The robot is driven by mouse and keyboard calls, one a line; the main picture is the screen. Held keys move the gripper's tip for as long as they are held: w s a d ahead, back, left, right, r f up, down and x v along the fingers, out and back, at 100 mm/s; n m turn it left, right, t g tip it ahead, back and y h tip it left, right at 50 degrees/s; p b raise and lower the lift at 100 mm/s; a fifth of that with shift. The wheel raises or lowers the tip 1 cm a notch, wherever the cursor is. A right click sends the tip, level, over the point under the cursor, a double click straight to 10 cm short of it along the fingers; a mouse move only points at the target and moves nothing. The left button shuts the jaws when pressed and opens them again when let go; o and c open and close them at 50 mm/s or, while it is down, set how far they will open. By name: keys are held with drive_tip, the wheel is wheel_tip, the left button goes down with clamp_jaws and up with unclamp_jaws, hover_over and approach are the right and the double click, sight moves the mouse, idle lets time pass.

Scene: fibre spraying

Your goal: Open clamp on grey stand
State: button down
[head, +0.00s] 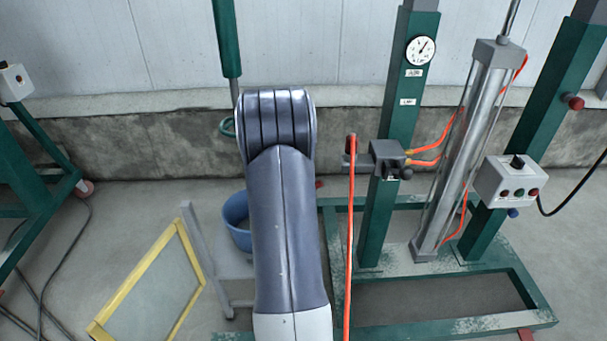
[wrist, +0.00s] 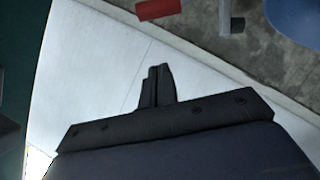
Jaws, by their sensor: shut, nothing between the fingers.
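My gripper (wrist: 157,85) shows in the wrist view with its two dark fingers together and nothing between them. In the head view it is hidden behind my arm. A light grey stand (head: 196,245) with thin legs is on the floor left of my arm in the head view, partly hidden by the arm. I cannot make out a clamp on it there. In the wrist view a red piece (wrist: 158,9) and a grey bar with a black end (wrist: 232,18) lie at the top edge, apart from the fingers. I cannot tell whether either belongs to the clamp.
A blue bucket (head: 236,221) is beside the grey stand, and its blue shows in the wrist view (wrist: 296,20). A yellow-framed panel (head: 150,285) leans at the left. A green press frame (head: 373,225) with a cylinder, orange hoses and a control box (head: 507,181) stands at the right.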

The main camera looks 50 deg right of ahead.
drive_tip(key=p+v, duration=0.1)
drive_tip(key=v, duration=0.6)
drive_tip(key=shift+s+r, duration=0.1)
idle(0.4)
